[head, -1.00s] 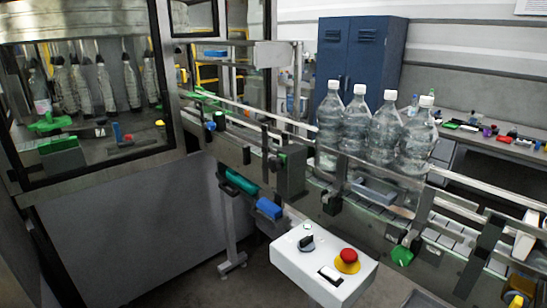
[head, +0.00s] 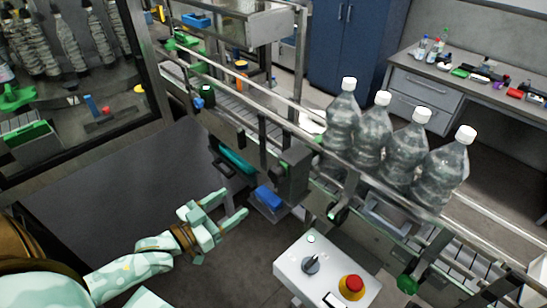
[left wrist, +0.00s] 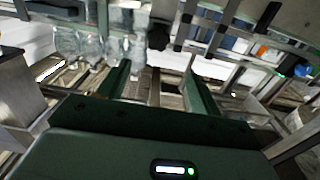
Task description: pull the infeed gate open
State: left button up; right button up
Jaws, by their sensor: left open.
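The infeed conveyor (head: 232,98) runs diagonally across the head view, with metal rails along it. A dark grey block with a green spot (head: 292,172) sits at its near rail; I cannot tell for sure which part is the gate. Several clear bottles with white caps (head: 369,135) stand in a row on the conveyor, right of the block. My left gripper (head: 233,203) is open and empty, in front of the conveyor and left of the block, apart from it. Its open fingers show in the left wrist view (left wrist: 160,85), with blurred bottles beyond. My right gripper is not in view.
A white control box (head: 325,270) with a red button stands near, right of my left gripper. A blue part (head: 269,197) sits low under the conveyor. The glazed machine frame (head: 80,150) is at left. A blue cabinet (head: 350,50) and a desk stand behind.

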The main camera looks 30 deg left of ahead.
aim_at(273, 176)
pick_arm(q)
jog(key=x, duration=0.9)
jog(key=p+x, duration=0.1)
jog(key=x, duration=0.4)
jog(key=shift+w+d+r, duration=0.1)
jog(key=shift+w+d, duration=0.05)
jog(key=shift+d, duration=0.25)
jog(key=shift+w+d, duration=0.15)
jog(key=shift+w, duration=0.45)
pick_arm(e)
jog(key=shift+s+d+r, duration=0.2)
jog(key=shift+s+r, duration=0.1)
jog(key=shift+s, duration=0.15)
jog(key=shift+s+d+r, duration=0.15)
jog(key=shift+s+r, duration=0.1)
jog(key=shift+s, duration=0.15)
